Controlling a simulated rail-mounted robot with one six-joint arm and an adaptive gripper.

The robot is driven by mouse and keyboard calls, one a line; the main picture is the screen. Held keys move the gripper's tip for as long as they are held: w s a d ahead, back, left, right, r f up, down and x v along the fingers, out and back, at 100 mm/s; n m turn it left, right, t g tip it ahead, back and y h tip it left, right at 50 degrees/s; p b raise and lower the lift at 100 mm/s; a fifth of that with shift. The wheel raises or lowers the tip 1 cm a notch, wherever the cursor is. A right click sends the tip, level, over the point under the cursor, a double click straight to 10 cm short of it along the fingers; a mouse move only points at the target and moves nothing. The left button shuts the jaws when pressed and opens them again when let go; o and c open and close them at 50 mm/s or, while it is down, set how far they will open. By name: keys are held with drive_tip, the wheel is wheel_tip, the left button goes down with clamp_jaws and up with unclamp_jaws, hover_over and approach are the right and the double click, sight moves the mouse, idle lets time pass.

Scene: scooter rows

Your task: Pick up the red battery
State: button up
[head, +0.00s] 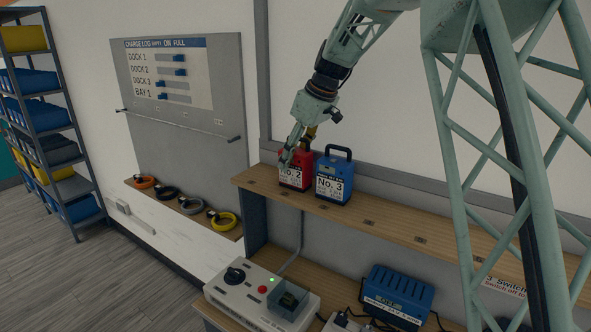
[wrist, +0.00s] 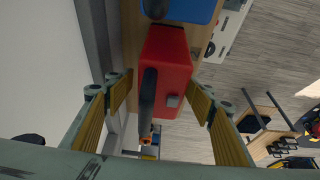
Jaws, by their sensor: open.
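The red battery (head: 295,172), labelled No. 2, stands upright on the wooden shelf (head: 388,220), left of the blue battery (head: 334,180), labelled No. 3. My gripper (head: 297,150) is at the top of the red battery in the head view and partly hides it. In the wrist view my gripper (wrist: 161,95) is open, with yellow-padded fingers on either side of the red battery (wrist: 178,65) and its dark handle. The fingers look apart from it; the exact gap is hard to tell. The blue battery (wrist: 190,10) shows at the top edge there.
A lower bench holds a white box with a red button (head: 262,290) and a blue charger (head: 397,296). A rack of bins (head: 45,120) stands at left. The shelf right of the blue battery is clear.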

drive_tip(key=shift+a+f, duration=0.1)
drive_tip(key=shift+f, duration=0.1)
idle(0.3)
drive_tip(key=shift+x, duration=2.55)
drive_tip(key=shift+s, duration=0.1)
drive_tip(key=shift+c, duration=0.9)
drive_tip(key=shift+r, duration=0.1)
drive_tip(key=c, duration=1.5)
drive_tip(key=shift+r, duration=0.15)
drive_tip(key=shift+r, duration=4.85)
